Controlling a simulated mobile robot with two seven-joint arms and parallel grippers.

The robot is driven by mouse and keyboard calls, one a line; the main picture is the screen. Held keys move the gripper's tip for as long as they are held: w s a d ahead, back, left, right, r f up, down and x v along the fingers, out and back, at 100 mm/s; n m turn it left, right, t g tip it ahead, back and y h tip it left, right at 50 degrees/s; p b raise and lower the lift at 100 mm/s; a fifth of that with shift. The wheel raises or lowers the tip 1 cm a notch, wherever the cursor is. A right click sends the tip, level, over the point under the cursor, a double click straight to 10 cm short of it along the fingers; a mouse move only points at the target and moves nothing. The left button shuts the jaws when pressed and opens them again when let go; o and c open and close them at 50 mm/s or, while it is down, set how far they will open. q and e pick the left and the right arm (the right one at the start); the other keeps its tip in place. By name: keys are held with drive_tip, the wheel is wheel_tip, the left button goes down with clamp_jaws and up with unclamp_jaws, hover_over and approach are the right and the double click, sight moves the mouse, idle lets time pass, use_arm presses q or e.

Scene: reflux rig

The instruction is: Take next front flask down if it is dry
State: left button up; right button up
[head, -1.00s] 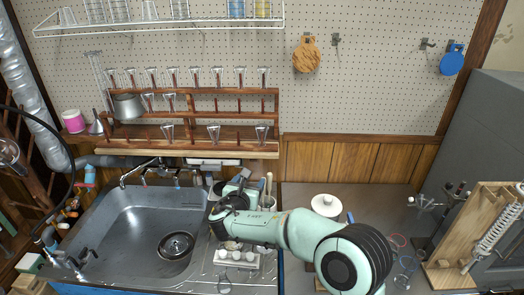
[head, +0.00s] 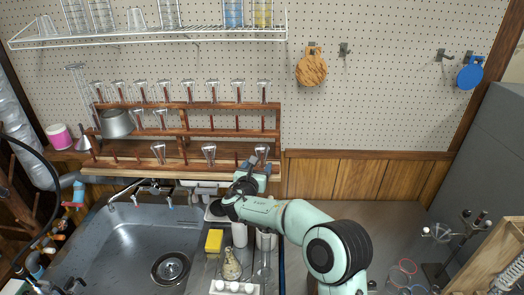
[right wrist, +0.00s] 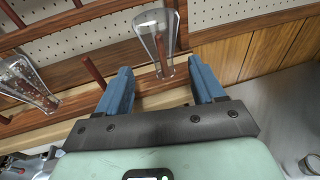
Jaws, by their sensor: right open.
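Clear flasks hang upside down on the pegs of a wooden rack (head: 225,135). The front, lowest row holds three: a left flask (head: 158,152), a middle flask (head: 209,153) and a right flask (head: 262,151). My right gripper (head: 256,163) is at the right end of this row. In the right wrist view its blue fingers (right wrist: 160,68) are open and empty, with the right front flask (right wrist: 156,38) just beyond and between them. That flask looks clear, with a peg inside; I cannot make out any droplets. Another flask (right wrist: 28,82) is at the left. My left gripper is not in view.
Below the rack are a steel sink (head: 130,240) and a yellow sponge (head: 214,240). A bottle (head: 232,265) and a white holder (head: 234,287) stand near my right forearm. A grey metal cup (head: 117,122) is on the rack's left. The counter at right is partly clear.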

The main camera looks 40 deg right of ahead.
sight(261, 161)
drive_tip(key=shift+w+d, duration=0.3)
drive_tip(key=shift+d, duration=0.25)
drive_tip(key=p+x, duration=0.2)
drive_tip(key=x, duration=0.2)
drive_tip(key=shift+w+d, duration=0.2)
drive_tip(key=shift+d, duration=0.05)
drive_tip(key=shift+s+r, duration=0.1)
drive_tip(key=shift+s, duration=0.15)
drive_tip(key=shift+c, duration=0.3)
drive_tip(key=c, duration=0.5)
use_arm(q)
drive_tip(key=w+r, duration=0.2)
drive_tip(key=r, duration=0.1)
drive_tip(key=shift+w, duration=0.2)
use_arm(e)
drive_tip(key=shift+w, duration=0.1)
drive_tip(key=c, duration=0.5)
